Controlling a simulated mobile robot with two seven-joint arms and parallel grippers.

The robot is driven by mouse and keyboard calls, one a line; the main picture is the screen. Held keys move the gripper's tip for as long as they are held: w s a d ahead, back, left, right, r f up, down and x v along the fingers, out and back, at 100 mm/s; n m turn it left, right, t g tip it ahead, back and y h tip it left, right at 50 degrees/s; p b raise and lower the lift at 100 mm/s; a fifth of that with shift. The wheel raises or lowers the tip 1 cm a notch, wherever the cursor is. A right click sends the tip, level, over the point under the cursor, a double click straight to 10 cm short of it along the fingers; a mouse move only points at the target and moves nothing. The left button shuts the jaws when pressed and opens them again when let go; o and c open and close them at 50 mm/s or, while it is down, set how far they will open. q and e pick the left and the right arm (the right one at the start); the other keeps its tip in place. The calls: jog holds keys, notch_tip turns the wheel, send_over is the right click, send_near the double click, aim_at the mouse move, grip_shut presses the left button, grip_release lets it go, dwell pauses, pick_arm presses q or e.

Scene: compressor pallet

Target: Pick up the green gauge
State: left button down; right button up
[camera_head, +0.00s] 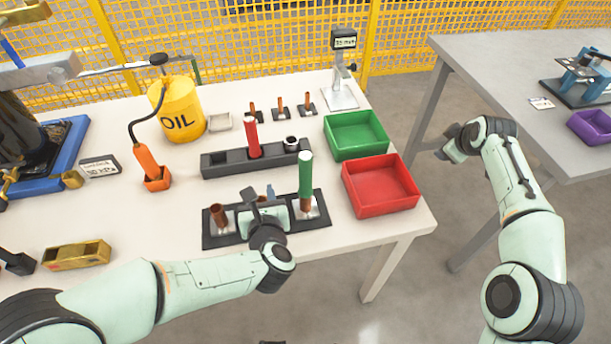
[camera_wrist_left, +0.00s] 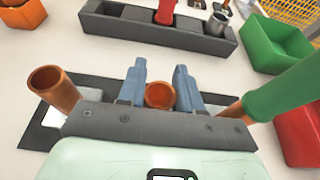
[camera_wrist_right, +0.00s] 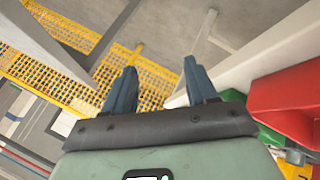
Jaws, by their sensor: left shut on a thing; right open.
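The green gauge (camera_head: 305,172) is an upright green cylinder above a copper part at the right end of a dark plate (camera_head: 230,238). It also shows at the right of the left wrist view (camera_wrist_left: 290,88). My left gripper (camera_head: 259,196) is beside it, over the plate's middle. In the left wrist view its fingers (camera_wrist_left: 159,75) stand either side of a copper tube (camera_wrist_left: 159,95) and are shut on it. The gauge is outside these fingers. My right gripper (camera_wrist_right: 160,82) is open and empty, off the table's right side.
A dark block (camera_head: 225,164) holding a red cylinder (camera_head: 250,138) stands behind the plate. A green bin (camera_head: 355,133) and a red bin (camera_head: 380,187) stand to the right. Another copper tube (camera_head: 217,216) stands left of my left gripper. A yellow oil can (camera_head: 180,121) is at the back left.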

jog(key=s+a+r+n+y, duration=0.3)
jog(key=a+r+n, duration=0.1)
jog(key=a+r, duration=0.8)
notch_tip(320, 180, up, 6)
jog(key=n+g+h, duration=0.3)
jog(key=n, duration=1.8)
send_over(306, 168)
jog(key=s, duration=0.4)
jog(key=shift+n, duration=0.3)
jog(key=x, duration=0.6)
jog(key=shift+w+a+f, duration=0.1)
jog(key=shift+a+f, duration=0.1)
jog(key=shift+w+a+x, duration=0.1)
jog(key=shift+a+x, duration=0.05)
jog(key=shift+x, duration=1.3)
jog(key=shift+w+a+x, duration=0.1)
jog(key=shift+a+x, duration=0.05)
jog(key=shift+x, duration=1.3)
jog(key=shift+r, duration=0.1)
grip_shut()
